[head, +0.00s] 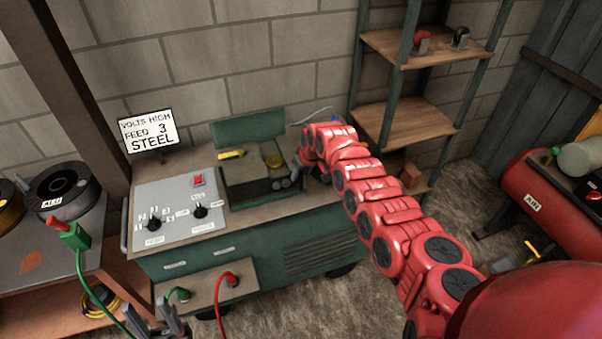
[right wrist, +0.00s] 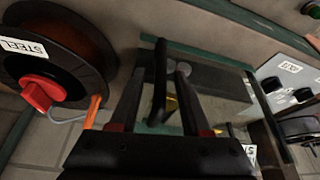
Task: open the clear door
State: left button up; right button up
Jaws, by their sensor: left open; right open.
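The clear door (right wrist: 205,75) is a see-through panel with a green edge, seen in the right wrist view. Its black bar handle (right wrist: 160,80) stands between the two fingers of my right gripper (right wrist: 158,100), which is open around it. I cannot tell whether a finger touches the handle. In the head view the green feeder box (head: 235,185) sits on the bench, with my right gripper (head: 306,165) at its right side, partly hidden by my red arm. My left gripper (head: 153,315) is open and empty at the bottom left, below the bench's front.
A black spool labelled STEEL (right wrist: 60,60) is close beside my right gripper. A control panel (head: 180,208) with knobs and a sign (head: 147,130) stand left of the box. A green cable (head: 95,290) and red cable (head: 218,298) hang near my left gripper. Shelves (head: 410,130) stand right.

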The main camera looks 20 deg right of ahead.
jog(key=shift+f, duration=0.1)
grip_shut()
dwell(1.4)
